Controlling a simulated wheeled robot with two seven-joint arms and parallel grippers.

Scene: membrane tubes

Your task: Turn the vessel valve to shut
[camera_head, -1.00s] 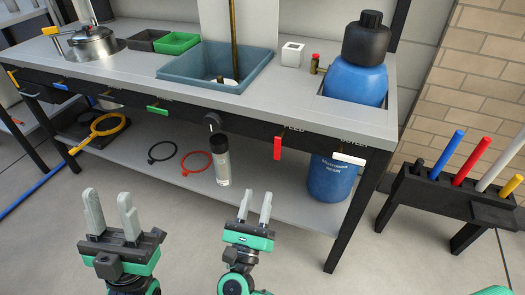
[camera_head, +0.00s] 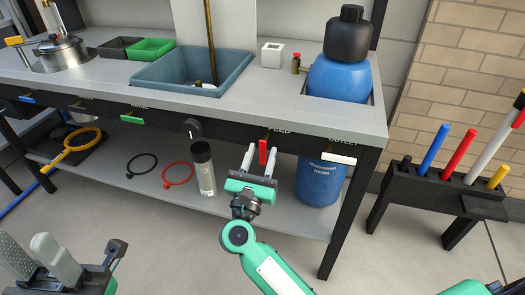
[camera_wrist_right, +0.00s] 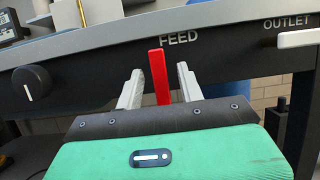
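The red handle (camera_head: 263,152) under the FEED label hangs straight down from the black front rail; it also shows in the right wrist view (camera_wrist_right: 160,78). My right gripper (camera_head: 262,153) is open, with one finger on each side of the red handle and visible gaps in the wrist view (camera_wrist_right: 159,74). The white handle (camera_head: 339,158) under the OUTLET label lies level, to the right (camera_wrist_right: 297,39). A green handle (camera_head: 132,120) lies nearly level, its label too small to read. My left gripper (camera_head: 25,240) is open and empty at the lower left.
A black knob (camera_head: 193,128) sits on the rail left of the red handle. A blue vessel (camera_head: 340,78) is set in the bench's right end. A bottle (camera_head: 203,168) and red ring (camera_head: 179,173) are on the lower shelf. A tool rack (camera_head: 455,192) stands at right.

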